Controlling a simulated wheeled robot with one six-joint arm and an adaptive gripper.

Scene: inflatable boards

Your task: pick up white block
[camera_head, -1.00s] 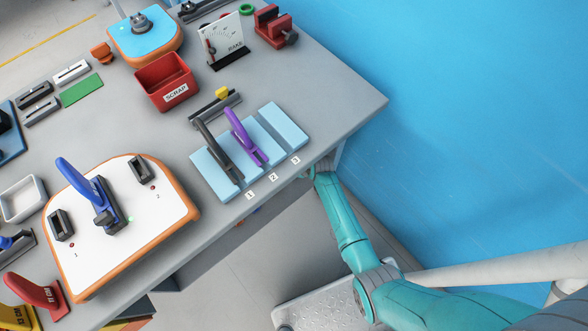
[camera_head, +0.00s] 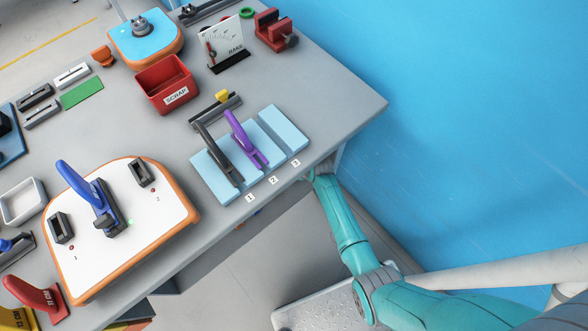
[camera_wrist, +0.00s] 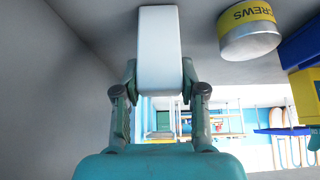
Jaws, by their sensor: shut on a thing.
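The white block (camera_wrist: 160,45) is a long pale bar between the two fingers of my gripper (camera_wrist: 159,82) in the wrist view. The fingers touch it on its left and right sides near its lower end. My gripper is shut on it. In the head view my arm reaches up to the table's front edge, and the gripper and block are hidden there beyond the edge.
The wrist view shows a grey-and-yellow can (camera_wrist: 249,30) labelled SCREWS and a blue bin (camera_wrist: 302,48) to the right. On the grey table (camera_head: 330,90), a pale blue board (camera_head: 283,128) with black and purple handles stands near the front edge. A red SCRAP bin (camera_head: 165,85) stands behind.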

